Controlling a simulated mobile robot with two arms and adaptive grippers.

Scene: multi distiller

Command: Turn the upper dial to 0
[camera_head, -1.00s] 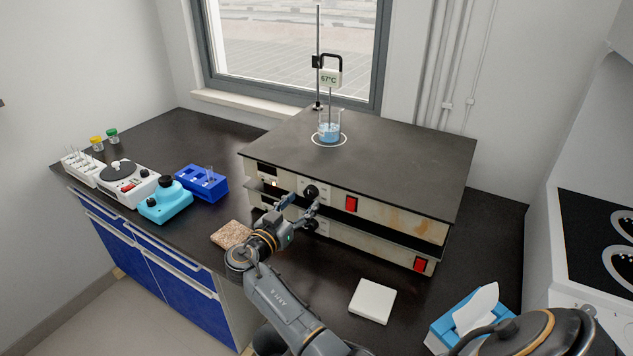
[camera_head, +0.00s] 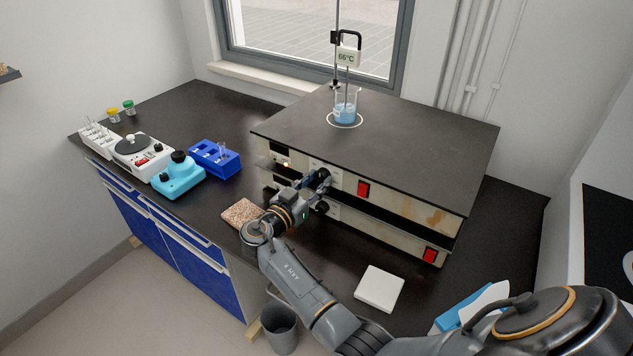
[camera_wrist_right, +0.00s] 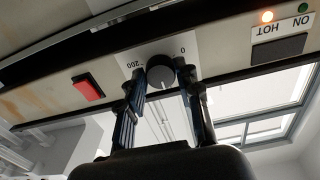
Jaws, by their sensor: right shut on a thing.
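The upper dial (camera_wrist_right: 160,72) is a black round knob on the front panel of the upper hotplate (camera_head: 410,203). My right gripper (camera_head: 318,180) is shut on it, one finger on each side in the right wrist view. That view shows the panel upside down, with "200" left of the dial and "0" right of it. A pale pointer mark on the dial faces down in that view, towards neither number. In the head view the gripper mostly hides the dial. My left gripper is not in view.
The lower dial (camera_head: 321,207) sits just below my right gripper. Red switches (camera_head: 363,188) are on the panels. A beaker (camera_head: 345,106) with a thermometer reading 66°C stands on top. An orange light (camera_wrist_right: 266,16) glows by "HOT". A white tile (camera_head: 380,289) lies in front.

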